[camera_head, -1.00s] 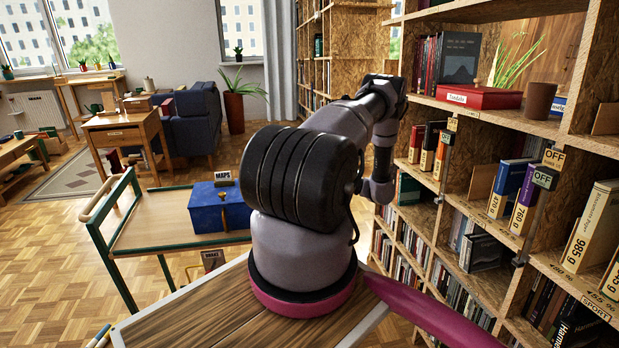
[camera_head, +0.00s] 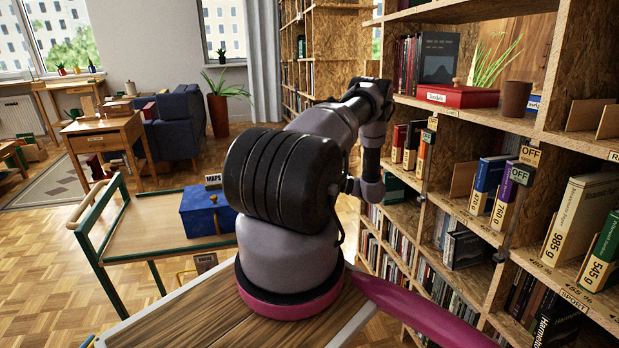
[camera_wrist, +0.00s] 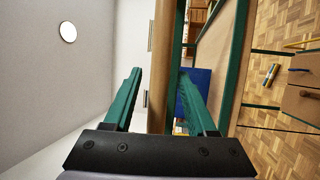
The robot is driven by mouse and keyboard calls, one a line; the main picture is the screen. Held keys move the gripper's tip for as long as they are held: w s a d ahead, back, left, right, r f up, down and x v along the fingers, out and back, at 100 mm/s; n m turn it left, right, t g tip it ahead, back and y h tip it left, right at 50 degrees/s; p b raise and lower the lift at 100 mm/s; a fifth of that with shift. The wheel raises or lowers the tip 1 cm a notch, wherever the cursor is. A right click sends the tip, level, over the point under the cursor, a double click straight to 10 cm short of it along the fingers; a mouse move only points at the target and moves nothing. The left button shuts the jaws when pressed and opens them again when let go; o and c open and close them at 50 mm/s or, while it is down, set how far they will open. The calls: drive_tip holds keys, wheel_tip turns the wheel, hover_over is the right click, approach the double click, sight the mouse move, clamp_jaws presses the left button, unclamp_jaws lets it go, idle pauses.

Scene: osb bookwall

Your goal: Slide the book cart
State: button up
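The book cart (camera_head: 160,228) stands left of my arm in the head view, with a wooden top, green metal frame and a rounded wooden handle (camera_head: 92,206) at its left end. Its right part is hidden behind my arm. A blue box (camera_head: 208,212) with a MAPS sign sits on top; it also shows in the wrist view (camera_wrist: 200,84). My gripper (camera_wrist: 160,78) is hidden in the head view. In the wrist view its green fingers are open, on either side of a wooden bar (camera_wrist: 162,60) beside the cart's green frame. I see a gap on the left finger's side; contact is unclear.
A tall bookshelf (camera_head: 470,165) with books and OFF tags stands close on the right. A small wooden desk (camera_head: 105,135) and a blue armchair (camera_head: 175,125) stand behind the cart. Parquet floor (camera_head: 40,260) is open to the left. A potted plant (camera_head: 219,110) stands by the back wall.

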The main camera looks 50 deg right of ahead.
drive_tip(key=shift+s, duration=0.1)
drive_tip(key=v, duration=1)
drive_tip(key=shift+s+d, duration=0.2)
drive_tip(key=shift+d, duration=0.05)
drive_tip(key=shift+f, duration=0.15)
